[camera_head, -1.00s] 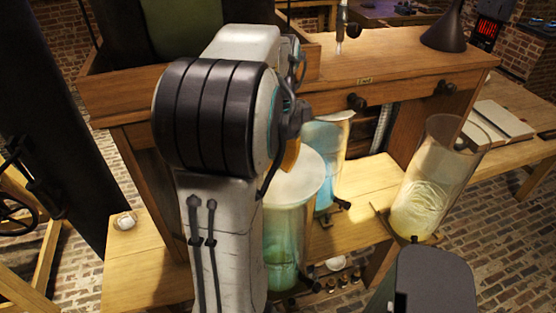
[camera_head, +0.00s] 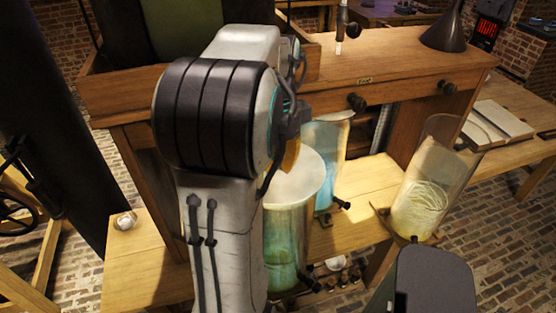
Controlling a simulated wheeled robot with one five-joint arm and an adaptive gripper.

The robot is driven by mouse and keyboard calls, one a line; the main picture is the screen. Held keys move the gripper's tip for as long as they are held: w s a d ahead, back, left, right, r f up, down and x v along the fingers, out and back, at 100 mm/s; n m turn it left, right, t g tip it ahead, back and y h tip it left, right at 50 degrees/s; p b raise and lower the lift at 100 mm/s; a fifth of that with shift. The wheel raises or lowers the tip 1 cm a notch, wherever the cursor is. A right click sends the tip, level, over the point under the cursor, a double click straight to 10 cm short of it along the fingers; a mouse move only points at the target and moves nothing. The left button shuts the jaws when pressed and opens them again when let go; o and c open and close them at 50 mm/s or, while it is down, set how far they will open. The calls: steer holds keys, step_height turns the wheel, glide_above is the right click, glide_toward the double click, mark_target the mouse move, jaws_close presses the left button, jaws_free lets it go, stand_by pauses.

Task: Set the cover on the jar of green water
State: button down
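The nearest glass jar (camera_head: 288,240), with green-tinted water low in it, stands just right of my arm, which hides its left side. A pale, round, disc-like surface (camera_head: 300,178) shows at its top. I cannot tell whether this cover rests on the rim or is held just above it. Behind stands a jar of blue water (camera_head: 325,165), and at the right a jar of pale yellowish water (camera_head: 422,200). My gripper is hidden behind my arm. A small orange piece shows beside the arm above the near jar; I cannot tell what it is.
The jars stand along a low wooden bench (camera_head: 350,225) before a taller wooden cabinet (camera_head: 400,65). A dark funnel (camera_head: 446,30) stands on the cabinet top. A small round pale item (camera_head: 125,221) lies on the bench's left end. Small bottles (camera_head: 345,275) stand low by the bench.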

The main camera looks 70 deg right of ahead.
mark_target(278, 159)
steer(key=shift+f+b, duration=0.65)
steer(key=shift+f, duration=0.15)
steer(key=c, duration=1.5)
jaws_free()
steer(key=shift+o, duration=0.2)
steer(key=shift+r+p, duration=2)
steer(key=shift+r, duration=3.5)
